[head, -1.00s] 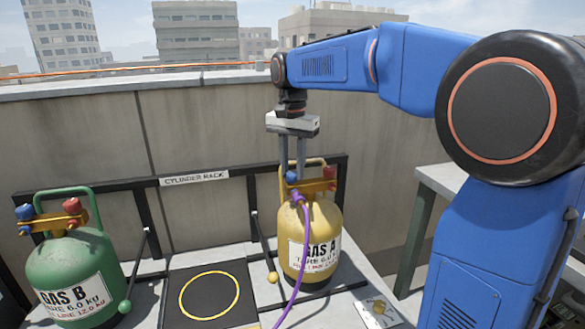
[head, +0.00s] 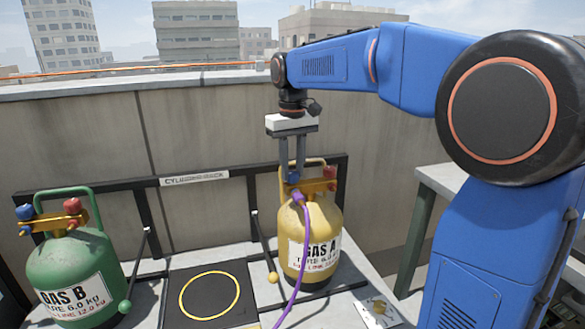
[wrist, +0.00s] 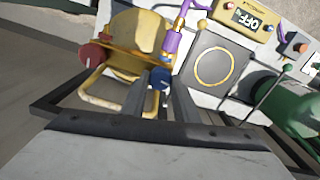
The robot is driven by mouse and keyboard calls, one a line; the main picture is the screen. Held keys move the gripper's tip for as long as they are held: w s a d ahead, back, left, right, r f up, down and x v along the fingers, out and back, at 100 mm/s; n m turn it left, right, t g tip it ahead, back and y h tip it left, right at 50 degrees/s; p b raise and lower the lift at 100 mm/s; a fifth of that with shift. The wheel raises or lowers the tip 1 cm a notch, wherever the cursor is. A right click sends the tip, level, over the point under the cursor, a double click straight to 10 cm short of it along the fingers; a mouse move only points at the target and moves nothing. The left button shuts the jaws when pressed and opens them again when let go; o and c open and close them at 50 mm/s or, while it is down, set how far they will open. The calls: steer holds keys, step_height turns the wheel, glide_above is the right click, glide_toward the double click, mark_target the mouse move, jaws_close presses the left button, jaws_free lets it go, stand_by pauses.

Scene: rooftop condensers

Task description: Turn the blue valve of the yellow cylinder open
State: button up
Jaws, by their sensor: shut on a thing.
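The yellow cylinder (head: 311,238), labelled GAS A, stands upright in the rack; it also shows in the wrist view (wrist: 122,60). Its blue valve (head: 293,177) is on the left of the cylinder's top and shows as a blue knob with a white mark in the wrist view (wrist: 160,78). A red valve (head: 330,173) is on the right of the top. My gripper (head: 293,172) points down from above, its fingers shut on the blue valve. The fingers partly hide the valve in the head view. A purple hose (head: 298,235) runs from the fitting below the valves.
A green cylinder (head: 76,270), labelled GAS B, stands at the left with its own blue and red valves. An empty black pad with a yellow ring (head: 182,297) lies between the cylinders. The rack's rail (head: 110,193) runs behind.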

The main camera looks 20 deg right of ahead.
mark_target(292, 173)
steer(key=n, duration=0.4)
steer(key=shift+n, duration=0.3)
steer(key=n, duration=0.4)
steer(key=shift+n, duration=0.3)
steer(key=n, duration=0.4)
steer(key=shift+n, duration=0.3)
steer(key=n, duration=0.4)
steer(key=shift+n, duration=0.3)
steer(key=o, duration=1.1)
steer(key=shift+c, duration=0.2)
steer(key=shift+r, duration=0.1)
step_height(292, 173, up, 17)
steer(key=shift+r, duration=0.15)
